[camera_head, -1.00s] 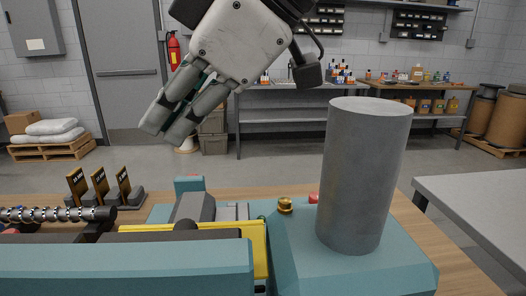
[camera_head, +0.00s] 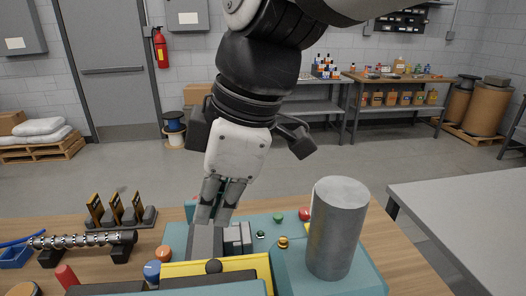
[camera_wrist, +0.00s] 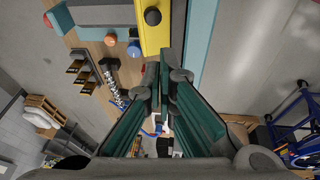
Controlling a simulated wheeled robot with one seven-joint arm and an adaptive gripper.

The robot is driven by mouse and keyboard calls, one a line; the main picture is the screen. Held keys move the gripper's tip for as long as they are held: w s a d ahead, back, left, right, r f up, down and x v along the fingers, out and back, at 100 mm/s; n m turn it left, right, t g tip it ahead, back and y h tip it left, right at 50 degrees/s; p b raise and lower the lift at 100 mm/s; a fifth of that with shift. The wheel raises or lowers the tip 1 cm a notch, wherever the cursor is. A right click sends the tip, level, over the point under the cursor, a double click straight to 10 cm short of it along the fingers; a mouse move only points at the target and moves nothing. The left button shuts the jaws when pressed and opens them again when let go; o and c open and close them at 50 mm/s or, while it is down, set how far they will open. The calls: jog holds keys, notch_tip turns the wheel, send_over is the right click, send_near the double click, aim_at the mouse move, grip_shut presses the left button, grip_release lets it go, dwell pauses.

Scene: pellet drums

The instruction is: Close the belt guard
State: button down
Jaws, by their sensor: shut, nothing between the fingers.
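The belt guard looks to be the yellow panel (camera_head: 180,269) on the teal machine (camera_head: 355,284), with a dark round knob (camera_head: 214,266) on it. The yellow panel also shows at the top of the wrist view (camera_wrist: 154,38), with its knob (camera_wrist: 152,16). I cannot tell clearly how far open the guard stands. My gripper (camera_head: 214,218) points down above the machine, behind the knob in the head view. Its fingers are together with nothing between them. In the wrist view my fingertips (camera_wrist: 166,62) lie near the panel's end; contact is not visible.
A grey cylinder (camera_head: 336,228) stands upright on the machine's right side. A metal screw (camera_head: 82,240) on stands and dark holders with labelled plates (camera_head: 118,212) are on the left of the wooden table. Coloured buttons, including an orange one (camera_head: 164,254), surround the guard.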

aim_at(209, 269)
jog(key=x, duration=0.8)
jog(key=w+p+x, duration=0.1)
jog(key=x, duration=0.3)
jog(key=shift+d+f, duration=0.3)
jog(key=shift+d, duration=0.05)
jog(key=shift+w+f, duration=0.2)
jog(key=shift+f, duration=0.25)
jog(key=shift+w, duration=0.1)
jog(key=shift+w+a+f+g+b, duration=0.15)
jog(key=shift+w+f+g+b, duration=0.2)
jog(key=shift+w+g+b, duration=0.25)
jog(key=shift+w+a+f+g+h+b, duration=0.2)
jog(key=shift+w+f+g+h+b, duration=0.3)
jog(key=shift+g+b, duration=0.5)
jog(key=shift+w+f+b, duration=0.3)
jog(key=shift+w+b, duration=0.1)
jog(key=shift+b, duration=0.05)
